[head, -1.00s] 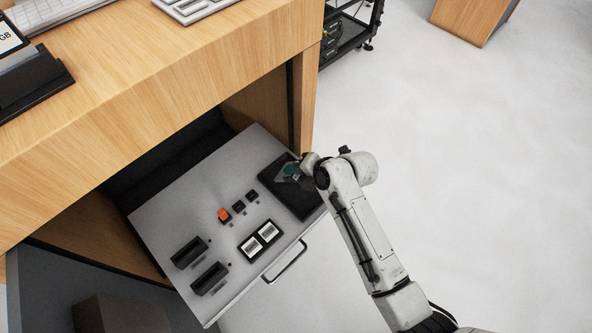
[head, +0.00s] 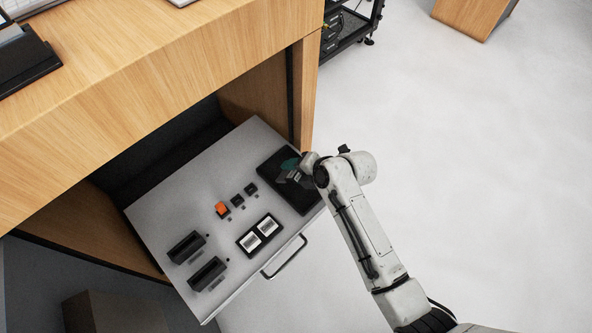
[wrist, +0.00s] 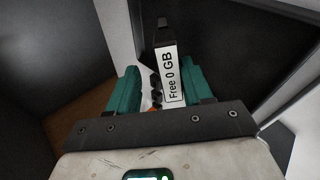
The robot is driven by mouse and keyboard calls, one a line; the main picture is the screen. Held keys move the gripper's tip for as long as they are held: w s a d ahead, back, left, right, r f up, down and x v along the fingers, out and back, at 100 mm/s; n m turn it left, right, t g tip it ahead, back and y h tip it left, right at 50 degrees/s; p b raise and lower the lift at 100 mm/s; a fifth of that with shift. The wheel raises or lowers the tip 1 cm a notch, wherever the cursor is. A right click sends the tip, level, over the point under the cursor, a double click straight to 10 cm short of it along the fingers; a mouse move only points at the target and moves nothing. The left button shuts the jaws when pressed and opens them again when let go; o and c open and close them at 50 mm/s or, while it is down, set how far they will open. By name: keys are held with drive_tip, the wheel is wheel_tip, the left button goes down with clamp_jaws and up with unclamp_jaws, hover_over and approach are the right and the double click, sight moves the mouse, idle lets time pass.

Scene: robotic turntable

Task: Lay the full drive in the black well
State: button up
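The full drive (wrist: 171,80) is black with a white label reading "Free 0 GB". It lies between the two green fingers of my gripper (wrist: 163,80) in the wrist view and reaches past their tips. A gap shows between the left finger and the drive, so the fingers look open around it. The black well (head: 303,200) is at the right end of the drawer in the head view; my gripper (head: 288,168) is over it. I cannot tell whether the drive touches its floor. The well's dark surface also shows in the wrist view (wrist: 235,55).
The pulled-out grey drawer (head: 165,205) also holds a black frame (head: 242,240) with two white-labelled items, an orange piece (head: 222,208), small black blocks (head: 250,188) and two black slotted holders (head: 207,272). The wooden desk (head: 160,85) overhangs the drawer's back.

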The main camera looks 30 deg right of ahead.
drive_tip(key=shift+o, duration=0.3)
drive_tip(key=shift+s, duration=0.1)
drive_tip(key=v, duration=1)
drive_tip(key=shift+s+d+r, duration=0.15)
drive_tip(key=shift+r, duration=0.1)
drive_tip(key=s+d+f+m+g+h, duration=0.1)
drive_tip(key=s+d+m+g+h, duration=0.1)
drive_tip(key=s+m, duration=0.9)
drive_tip(key=s+d+f+m+g+h, duration=0.1)
drive_tip(key=s+d+m+g+h, duration=0.1)
drive_tip(key=s+m, duration=0.9)
drive_tip(key=m+g+h, duration=0.1)
drive_tip(key=m+g, duration=0.1)
drive_tip(key=shift+s+d+m+g+p, duration=0.15)
drive_tip(key=shift+s+m+g+p, duration=0.15)
drive_tip(key=shift+s+m, duration=0.1)
